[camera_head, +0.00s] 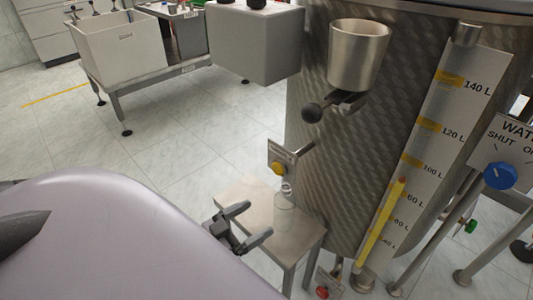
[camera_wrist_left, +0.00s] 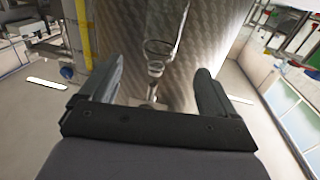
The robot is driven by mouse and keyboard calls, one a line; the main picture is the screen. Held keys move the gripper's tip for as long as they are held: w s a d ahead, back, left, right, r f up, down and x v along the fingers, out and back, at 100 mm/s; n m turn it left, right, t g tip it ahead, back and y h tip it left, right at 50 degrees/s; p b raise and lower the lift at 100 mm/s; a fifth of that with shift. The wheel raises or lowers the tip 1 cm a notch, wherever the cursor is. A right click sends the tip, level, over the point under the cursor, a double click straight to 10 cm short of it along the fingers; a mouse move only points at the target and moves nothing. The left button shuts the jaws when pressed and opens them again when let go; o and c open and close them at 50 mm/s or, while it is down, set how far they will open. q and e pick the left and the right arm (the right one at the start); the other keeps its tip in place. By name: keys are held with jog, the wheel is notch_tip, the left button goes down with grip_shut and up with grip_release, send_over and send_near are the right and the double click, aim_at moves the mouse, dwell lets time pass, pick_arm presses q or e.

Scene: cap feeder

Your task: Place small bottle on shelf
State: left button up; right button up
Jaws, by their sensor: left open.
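The small clear bottle (camera_head: 284,212) stands upright on a small metal shelf (camera_head: 246,195) in front of the tank. It is see-through, and its outline is faint. My left gripper (camera_head: 259,219) is at the left front of the shelf, its two fingers spread and pointing toward the bottle. The bottle is just beyond the fingertips, apart from them as far as I can tell. In the left wrist view the gripper (camera_wrist_left: 160,70) is open and nothing is held. A shiny clear shape is ahead there; I cannot tell whether it is the bottle. My right gripper is not in view.
A large steel tank (camera_head: 310,90) with a level scale (camera_head: 437,130) rises behind the shelf. A white sink (camera_head: 120,48) stands far left. The tiled floor between is clear.

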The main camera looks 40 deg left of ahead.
pick_arm(q)
jog(key=s+d+r+g+h, duration=0.1)
jog(key=d+r+g, duration=0.2)
jog(key=d, duration=0.8)
jog(key=s+d+r+g+h, duration=0.1)
jog(key=d+r+g, duration=0.2)
jog(key=d, duration=0.7)
jog(key=s+a+r+y+p, duration=0.1)
jog(key=a+r+p, duration=0.2)
jog(key=p, duration=0.6)
jog(key=s+a+r+y+p, duration=0.1)
jog(key=s+a+r+p, duration=0.1)
jog(key=r+p, duration=0.5)
jog(key=s+a+r+g+y+p, duration=0.1)
jog(key=a+r+p, duration=0.3)
jog(key=p, duration=0.9)
jog(key=shift+s+r+y, duration=0.35)
jog(key=shift+r+y, duration=0.2)
jog(key=shift+y, duration=0.05)
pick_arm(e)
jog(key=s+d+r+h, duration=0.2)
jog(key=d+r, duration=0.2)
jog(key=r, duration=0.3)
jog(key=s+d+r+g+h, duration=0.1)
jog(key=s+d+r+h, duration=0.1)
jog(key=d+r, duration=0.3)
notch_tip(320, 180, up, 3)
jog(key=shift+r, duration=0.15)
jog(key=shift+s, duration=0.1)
